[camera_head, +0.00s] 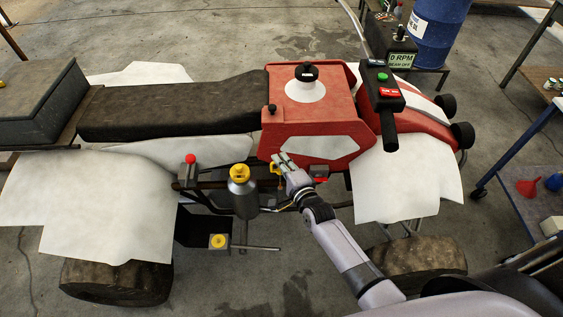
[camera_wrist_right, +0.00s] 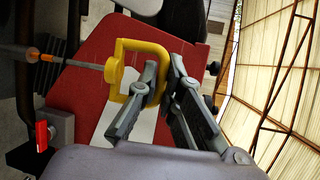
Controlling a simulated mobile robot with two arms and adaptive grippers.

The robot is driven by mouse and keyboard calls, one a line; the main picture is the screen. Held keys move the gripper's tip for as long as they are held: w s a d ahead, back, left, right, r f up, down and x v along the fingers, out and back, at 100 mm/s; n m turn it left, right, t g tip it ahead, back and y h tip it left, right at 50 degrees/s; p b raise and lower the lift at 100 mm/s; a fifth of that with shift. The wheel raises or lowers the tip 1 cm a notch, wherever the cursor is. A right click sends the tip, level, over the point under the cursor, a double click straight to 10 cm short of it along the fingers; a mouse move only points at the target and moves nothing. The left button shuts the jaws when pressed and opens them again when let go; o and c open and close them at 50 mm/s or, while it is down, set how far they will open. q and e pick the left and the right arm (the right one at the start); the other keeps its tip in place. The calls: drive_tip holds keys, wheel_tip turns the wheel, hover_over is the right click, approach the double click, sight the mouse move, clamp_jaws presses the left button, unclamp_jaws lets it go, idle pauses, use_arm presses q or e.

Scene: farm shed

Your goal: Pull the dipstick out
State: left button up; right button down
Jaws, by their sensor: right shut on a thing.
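The dipstick has a yellow loop handle (camera_wrist_right: 122,68), seen close up in the right wrist view, with a thin grey rod running left from it. An orange collar (camera_wrist_right: 33,55) sits along that line; whether the rod's end is still inside a tube I cannot tell. In the head view the handle (camera_head: 274,168) is a small yellow shape beside the red quad bike (camera_head: 310,110), partly hidden. My right gripper (camera_head: 284,162) is shut on the handle, and one finger overlaps the loop in the right wrist view (camera_wrist_right: 155,82). My left gripper is not in view.
The handlebar (camera_head: 385,105) rises at the right. Floor is open in front.

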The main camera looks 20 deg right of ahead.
drive_tip(key=c, duration=1.7)
unclamp_jaws()
drive_tip(key=v, duration=1.2)
drive_tip(key=shift+f, duration=0.15)
